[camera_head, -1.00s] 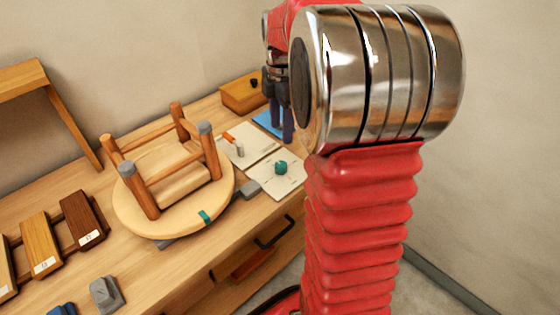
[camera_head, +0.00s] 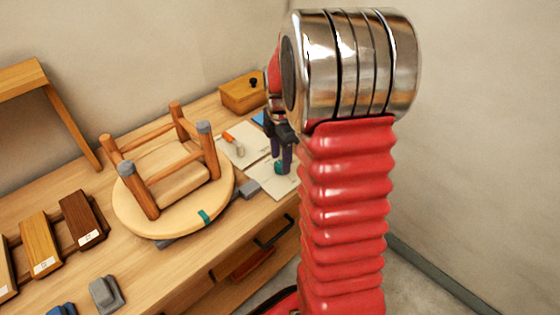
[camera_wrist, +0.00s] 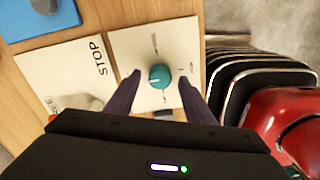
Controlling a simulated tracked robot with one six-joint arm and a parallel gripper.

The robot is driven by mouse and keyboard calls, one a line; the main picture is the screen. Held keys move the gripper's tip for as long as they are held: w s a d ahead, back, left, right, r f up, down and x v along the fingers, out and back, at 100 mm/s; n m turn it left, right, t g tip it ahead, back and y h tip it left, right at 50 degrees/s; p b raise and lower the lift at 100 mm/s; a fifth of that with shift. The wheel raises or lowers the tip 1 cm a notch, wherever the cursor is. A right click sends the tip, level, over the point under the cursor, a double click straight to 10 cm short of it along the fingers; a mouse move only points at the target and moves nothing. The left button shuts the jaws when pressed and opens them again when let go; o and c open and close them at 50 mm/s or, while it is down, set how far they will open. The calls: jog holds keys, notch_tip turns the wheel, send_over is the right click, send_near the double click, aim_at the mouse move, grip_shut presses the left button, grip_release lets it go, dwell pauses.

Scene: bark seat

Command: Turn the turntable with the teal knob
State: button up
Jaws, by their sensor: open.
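The teal knob (camera_wrist: 159,76) sits on a cream plate (camera_wrist: 128,45) with small markings. In the head view the knob (camera_head: 280,167) is partly hidden by my gripper (camera_head: 282,165). In the wrist view my gripper (camera_wrist: 158,85) is open and empty, with one dark finger on each side of the knob; I cannot tell whether they touch it. The round wooden turntable (camera_head: 140,222) has a teal mark (camera_head: 204,217) at its front edge. An upside-down wooden stool (camera_head: 165,165) with grey-tipped legs rests on it.
A cream STOP plate (camera_wrist: 60,75) with an orange-tipped lever (camera_head: 230,138) lies beside the knob plate. A wooden box (camera_head: 243,95) stands at the back. Wood sample blocks (camera_head: 82,220) and a grey block (camera_head: 106,293) are at the left. Drawer handles (camera_head: 272,233) project at the front.

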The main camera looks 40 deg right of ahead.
jog(key=shift+f, duration=0.8)
jog(key=c, duration=1)
jog(key=shift+c, duration=0.2)
